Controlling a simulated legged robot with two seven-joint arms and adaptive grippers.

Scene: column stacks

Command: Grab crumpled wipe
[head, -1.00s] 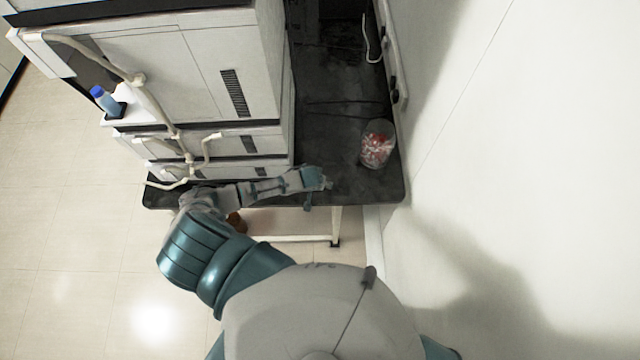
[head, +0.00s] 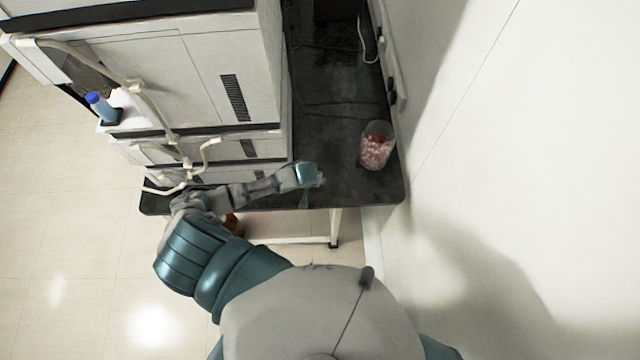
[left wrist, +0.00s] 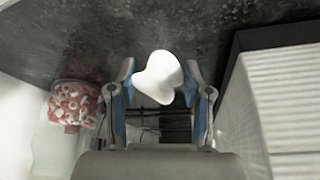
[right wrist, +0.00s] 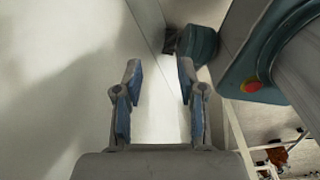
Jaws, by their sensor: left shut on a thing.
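The crumpled wipe (left wrist: 157,78) is a white, smooth-looking lump in the left wrist view. It sits between the fingers of my left gripper (left wrist: 158,88), which is shut on it. In the head view my left gripper (head: 312,178) is over the front part of the dark bench top; the wipe cannot be made out there. My right gripper (right wrist: 158,80) is open and empty in the right wrist view, with bare wall and floor beyond it.
A clear container of red and white pieces (head: 376,147) stands on the bench top (head: 335,130) to the right, also seen in the left wrist view (left wrist: 72,106). Stacked white instruments (head: 205,75) with tubing and a blue-capped bottle (head: 103,107) fill the left. A wall borders the right.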

